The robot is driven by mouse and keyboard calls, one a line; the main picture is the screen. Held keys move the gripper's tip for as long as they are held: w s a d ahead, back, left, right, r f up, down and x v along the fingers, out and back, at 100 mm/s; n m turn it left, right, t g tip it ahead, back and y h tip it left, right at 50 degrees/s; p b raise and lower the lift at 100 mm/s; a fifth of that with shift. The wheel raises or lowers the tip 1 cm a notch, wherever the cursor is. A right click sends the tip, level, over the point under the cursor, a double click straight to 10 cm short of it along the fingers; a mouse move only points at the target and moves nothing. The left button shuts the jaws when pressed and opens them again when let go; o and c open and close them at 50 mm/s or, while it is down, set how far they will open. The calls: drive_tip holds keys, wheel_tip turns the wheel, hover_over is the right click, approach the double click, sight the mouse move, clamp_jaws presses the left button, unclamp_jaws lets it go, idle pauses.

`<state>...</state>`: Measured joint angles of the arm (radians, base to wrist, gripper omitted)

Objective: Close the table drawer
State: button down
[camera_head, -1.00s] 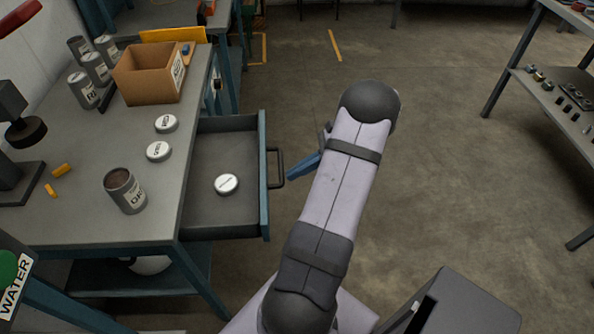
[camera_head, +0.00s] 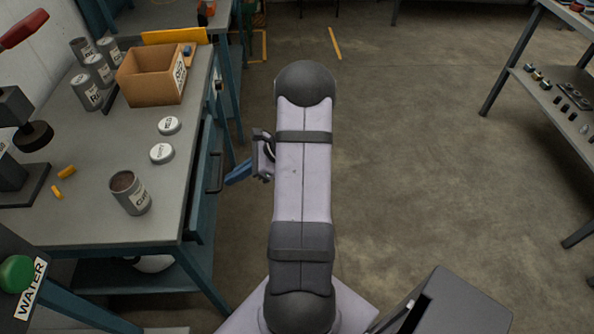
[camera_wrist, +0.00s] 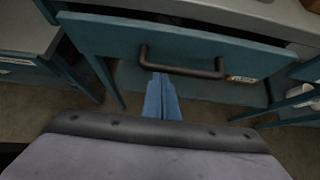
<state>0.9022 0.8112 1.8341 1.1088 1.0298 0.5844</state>
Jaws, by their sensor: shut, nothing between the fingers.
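In the wrist view, a thin dark gap shows above the drawer front (camera_wrist: 110,33). Its dark bar handle (camera_wrist: 183,68) faces me and also shows in the head view (camera_head: 215,172). My gripper (camera_wrist: 159,80) has its blue fingers together and empty, with the tips at the handle's lower left. In the head view, my gripper (camera_head: 232,179) is just right of the handle. I cannot tell whether it touches the handle or front. The drawer's inside is hidden.
On the table stand an open can (camera_head: 130,193), two white lids, a cardboard box (camera_head: 152,75) and several cans behind. A shelf unit (camera_head: 560,85) stands at the far right. The floor (camera_head: 430,180) between is clear.

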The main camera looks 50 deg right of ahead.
drive_tip(key=shift+w+a, duration=1.25)
drive_tip(key=shift+w+a+r, duration=0.1)
drive_tip(key=shift+w+a, duration=0.1)
drive_tip(key=shift+a, duration=0.05)
drive_tip(key=shift+s+d, duration=0.35)
drive_tip(key=shift+d, duration=0.1)
approach(221, 179)
drive_tip(key=s+d+f, duration=0.1)
drive_tip(key=s+d, duration=0.1)
drive_tip(key=shift+v, duration=0.85)
drive_tip(key=shift+s, duration=0.1)
